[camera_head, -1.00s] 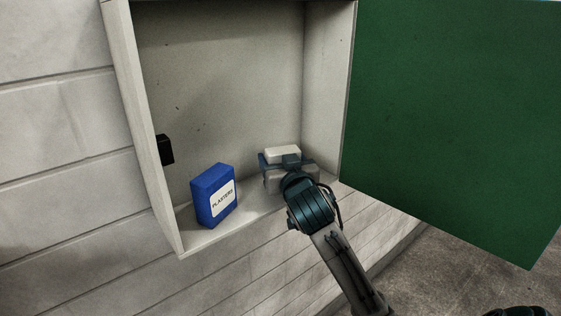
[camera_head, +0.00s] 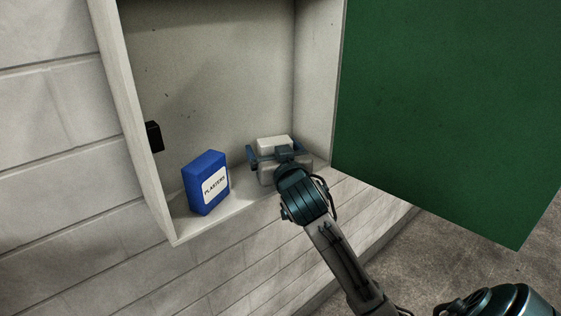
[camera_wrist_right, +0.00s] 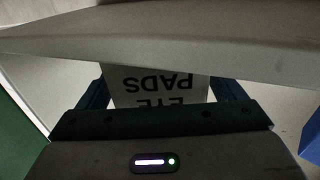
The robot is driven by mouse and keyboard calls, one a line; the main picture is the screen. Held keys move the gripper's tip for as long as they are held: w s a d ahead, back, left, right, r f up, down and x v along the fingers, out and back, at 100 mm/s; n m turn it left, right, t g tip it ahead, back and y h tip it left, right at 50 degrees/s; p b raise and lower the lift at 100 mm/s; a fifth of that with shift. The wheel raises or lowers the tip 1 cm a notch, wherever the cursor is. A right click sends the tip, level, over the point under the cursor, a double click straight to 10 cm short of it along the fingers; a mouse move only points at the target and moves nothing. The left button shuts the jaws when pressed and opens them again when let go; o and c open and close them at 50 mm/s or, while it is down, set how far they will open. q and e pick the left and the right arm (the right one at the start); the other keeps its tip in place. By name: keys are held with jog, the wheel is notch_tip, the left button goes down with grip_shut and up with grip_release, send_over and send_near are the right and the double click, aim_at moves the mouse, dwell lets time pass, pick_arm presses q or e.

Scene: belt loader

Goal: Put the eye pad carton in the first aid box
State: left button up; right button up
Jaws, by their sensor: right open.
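The eye pad carton (camera_head: 274,144) is a small white box at the right end of the open first aid box (camera_head: 122,120), on its floor. In the right wrist view the carton's face (camera_wrist_right: 155,86) reads EYE PADS upside down. My right gripper (camera_head: 276,153) is open, with one blue finger on each side of the carton. In the wrist view the fingers (camera_wrist_right: 160,95) stand apart from the carton's sides, with narrow gaps. The gripper hides much of the carton's front in the head view. My left gripper is not in view.
A blue plasters carton (camera_head: 205,183) stands on the box floor to the left. A small black block (camera_head: 153,136) is on the box's left wall. The green door (camera_head: 440,110) hangs open on the right. The floor's pale front edge (camera_wrist_right: 180,45) crosses the wrist view.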

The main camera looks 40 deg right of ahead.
jog(key=b+v, duration=0.1)
jog(key=v, duration=0.4)
jog(key=shift+s+a+f, duration=0.15)
jog(key=shift+s+f, duration=0.05)
jog(key=shift+s, duration=0.15)
jog(key=p+v, duration=0.2)
jog(key=p, duration=0.1)
jog(key=p+v, duration=0.1)
jog(key=p, duration=0.2)
jog(key=p+v, duration=0.2)
jog(key=p, duration=0.1)
jog(key=shift+s+r+p, duration=0.3)
jog(key=shift+p, duration=0.05)
jog(key=shift+f, duration=0.1)
